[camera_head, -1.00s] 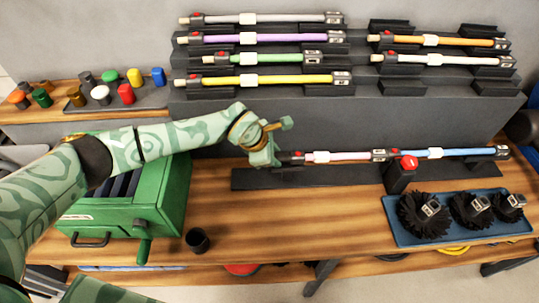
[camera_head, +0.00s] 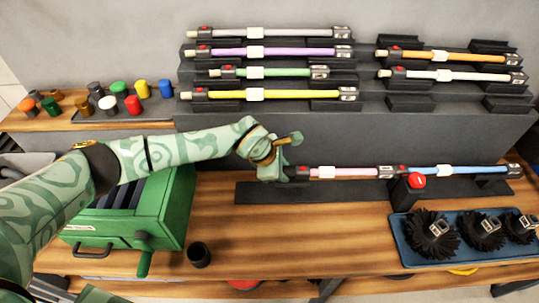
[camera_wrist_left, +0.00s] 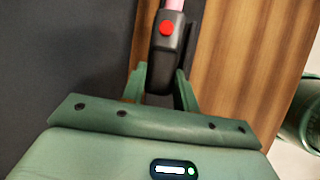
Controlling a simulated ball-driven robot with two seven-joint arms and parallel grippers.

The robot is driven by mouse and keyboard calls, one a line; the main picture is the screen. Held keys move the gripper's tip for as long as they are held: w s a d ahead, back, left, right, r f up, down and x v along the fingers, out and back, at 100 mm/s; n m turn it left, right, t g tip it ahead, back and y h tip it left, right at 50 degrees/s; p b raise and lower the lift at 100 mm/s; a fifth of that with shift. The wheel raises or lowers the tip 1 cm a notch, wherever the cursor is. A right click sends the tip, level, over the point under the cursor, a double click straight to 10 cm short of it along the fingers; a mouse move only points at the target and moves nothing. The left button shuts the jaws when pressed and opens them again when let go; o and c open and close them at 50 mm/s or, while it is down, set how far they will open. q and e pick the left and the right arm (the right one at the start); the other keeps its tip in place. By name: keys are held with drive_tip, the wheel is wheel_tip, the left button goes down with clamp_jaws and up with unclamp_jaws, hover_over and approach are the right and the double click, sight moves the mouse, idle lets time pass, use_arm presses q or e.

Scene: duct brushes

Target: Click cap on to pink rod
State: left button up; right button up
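The pink rod (camera_head: 350,172) lies level on a low black stand, with a white band and a dark connector with a red button (camera_head: 303,171) at its left end. My left gripper (camera_head: 285,172) is at that left end. In the left wrist view, its green fingers (camera_wrist_left: 162,84) lie close on both sides of the dark end piece (camera_wrist_left: 160,68), below the red button; whether they press on it is unclear. No separate cap can be made out there, and the rod's very end is hidden by the gripper. My right gripper is out of view.
Several loose coloured caps (camera_head: 133,105) stand on the left shelf. A black cup (camera_head: 198,254) stands near a green cranked box (camera_head: 172,205). A blue rod (camera_head: 450,170) continues right of the pink one, behind a red-topped button post (camera_head: 416,182). A blue tray (camera_head: 408,250) holds black brushes.

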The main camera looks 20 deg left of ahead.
use_arm(q)
drive_tip(key=shift+o, duration=0.6)
drive_tip(key=r, duration=0.2)
drive_tip(key=s+r+p, duration=0.1)
drive_tip(key=r, duration=0.1)
drive_tip(key=shift+s+a, duration=0.1)
drive_tip(key=shift+s, duration=0.05)
drive_tip(key=a+p+v, duration=0.1)
drive_tip(key=v, duration=1.1)
drive_tip(key=shift+a+p, duration=0.25)
drive_tip(key=shift+p, duration=0.05)
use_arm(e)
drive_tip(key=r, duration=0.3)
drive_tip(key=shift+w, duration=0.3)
use_arm(q)
drive_tip(key=shift+s+f, duration=0.1)
drive_tip(key=shift+f, duration=0.1)
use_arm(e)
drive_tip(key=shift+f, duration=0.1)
